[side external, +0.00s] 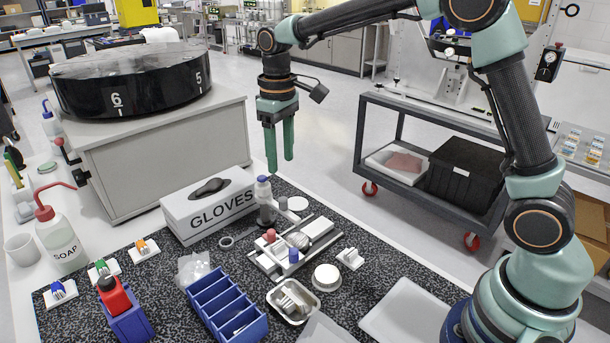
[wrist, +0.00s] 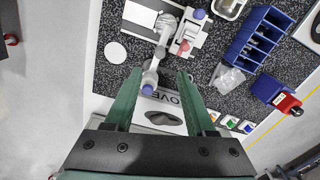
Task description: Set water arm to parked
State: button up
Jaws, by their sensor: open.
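The white fixture (side external: 290,245) sits on the speckled mat and carries a red knob (side external: 270,235), a blue knob (side external: 293,256) and a round greyish metallic part. It also shows at the top of the wrist view (wrist: 180,30), with the blue knob (wrist: 199,13) and red knob (wrist: 184,46). I cannot tell which part is the water arm or its setting. My gripper (side external: 280,165) points down, open and empty, high above the mat behind the fixture.
A blue divided tray (side external: 228,307), a small metal tray (side external: 293,301) and a white disc (side external: 327,277) lie nearby. The air around my gripper is clear.

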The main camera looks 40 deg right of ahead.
aim_at(283, 198)
notch_tip(283, 198, down, 10)
jog(key=shift+f, duration=0.25)
jog(key=shift+c, duration=0.2)
grip_shut()
dwell(1.4)
